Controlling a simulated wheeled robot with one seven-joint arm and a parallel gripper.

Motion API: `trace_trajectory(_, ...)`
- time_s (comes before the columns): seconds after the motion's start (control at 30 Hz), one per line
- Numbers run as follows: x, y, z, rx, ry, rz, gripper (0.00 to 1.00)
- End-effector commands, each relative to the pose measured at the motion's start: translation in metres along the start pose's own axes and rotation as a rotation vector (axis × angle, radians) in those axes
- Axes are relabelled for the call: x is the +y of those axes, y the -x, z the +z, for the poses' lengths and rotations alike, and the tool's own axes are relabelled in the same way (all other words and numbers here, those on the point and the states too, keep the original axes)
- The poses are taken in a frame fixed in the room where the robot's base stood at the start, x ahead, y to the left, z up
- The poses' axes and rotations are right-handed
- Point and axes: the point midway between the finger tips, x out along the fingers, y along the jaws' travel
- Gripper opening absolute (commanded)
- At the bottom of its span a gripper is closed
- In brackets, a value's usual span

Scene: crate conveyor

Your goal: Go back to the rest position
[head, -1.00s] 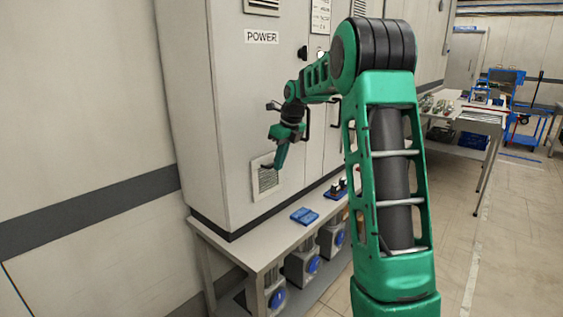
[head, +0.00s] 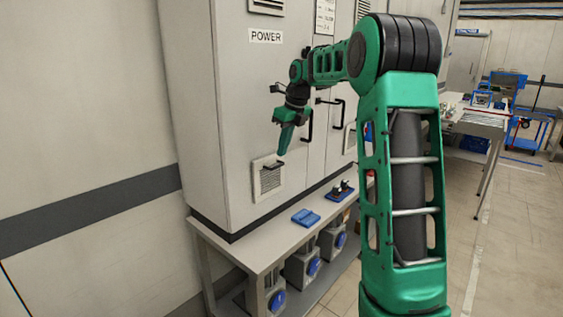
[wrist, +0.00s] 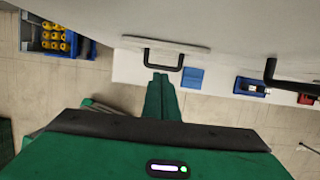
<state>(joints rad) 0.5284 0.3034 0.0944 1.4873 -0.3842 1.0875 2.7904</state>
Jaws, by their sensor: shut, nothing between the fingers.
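My gripper (head: 284,148) hangs in front of the grey power cabinet (head: 222,125) in the head view, pointing down. Its two green fingers are together with nothing between them. In the wrist view the closed fingertips (wrist: 160,78) show just below a black handle (wrist: 163,56). They look close to the handle in the picture, but I cannot tell whether they touch it. The cabinet doors are shut.
A bench (head: 257,252) below the cabinet holds a blue item (head: 305,217) and a blue tray (head: 339,192) with small parts. Grey boxes with blue round fronts (head: 313,266) stand under it. A table (head: 480,118) and blue cart stand back right. Floor is clear at right.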

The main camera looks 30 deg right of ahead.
Motion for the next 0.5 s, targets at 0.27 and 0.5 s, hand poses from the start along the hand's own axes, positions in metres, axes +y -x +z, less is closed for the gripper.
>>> trace_trajectory(0.27,0.0,0.022,0.028,0.003,-0.003,0.001,0.0)
trace_trajectory(0.5,0.002,0.026,0.033,0.004,-0.002,0.003,0.0)
